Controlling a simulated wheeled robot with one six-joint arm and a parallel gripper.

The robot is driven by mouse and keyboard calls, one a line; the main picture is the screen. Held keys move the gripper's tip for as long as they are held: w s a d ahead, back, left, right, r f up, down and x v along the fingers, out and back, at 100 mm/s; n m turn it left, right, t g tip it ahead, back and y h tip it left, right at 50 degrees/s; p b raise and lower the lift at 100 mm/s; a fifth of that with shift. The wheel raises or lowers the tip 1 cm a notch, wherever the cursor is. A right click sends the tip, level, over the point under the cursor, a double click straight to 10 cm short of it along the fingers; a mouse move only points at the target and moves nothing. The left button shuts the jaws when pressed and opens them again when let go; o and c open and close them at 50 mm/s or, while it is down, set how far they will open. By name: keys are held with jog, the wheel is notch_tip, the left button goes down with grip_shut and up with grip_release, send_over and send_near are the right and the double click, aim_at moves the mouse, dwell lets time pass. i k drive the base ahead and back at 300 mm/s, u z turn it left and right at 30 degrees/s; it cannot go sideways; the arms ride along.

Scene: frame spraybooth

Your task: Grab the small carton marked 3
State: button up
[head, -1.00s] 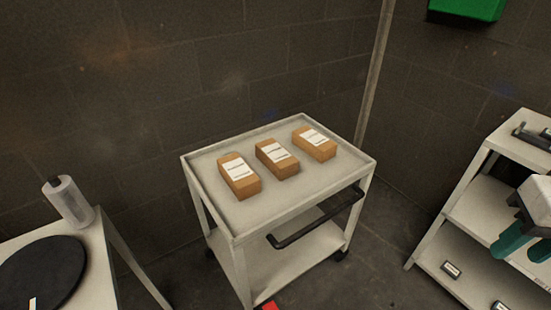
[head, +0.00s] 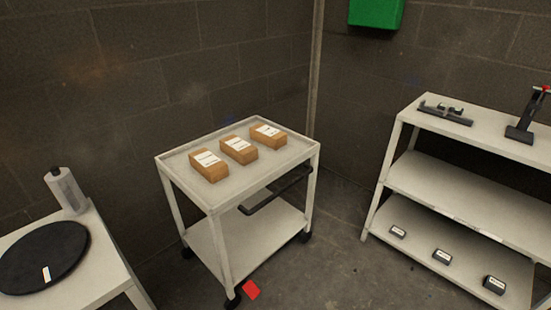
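Three small brown cartons with white labels lie in a row on the top tray of a white cart (head: 262,170). The left carton (head: 210,174) is nearest, the middle carton (head: 241,156) is beside it, and the right carton (head: 270,141) is farthest back. They stand apart from each other. The marks on their labels are too small to read, so I cannot tell which one is marked 3. My gripper is not in view.
A white shelf unit (head: 465,192) at right holds dark tools on top and several small dark labelled boxes (head: 441,261) low down. A red piece (head: 251,290) lies on the floor.

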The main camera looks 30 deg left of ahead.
aim_at(243, 153)
jog(key=u, duration=0.1)
jog(key=i, duration=2.05)
jog(key=u, duration=1.35)
jog(key=i, duration=0.8)
jog(key=u, duration=1.45)
jog(key=i, duration=0.25)
jog(key=u, duration=0.05)
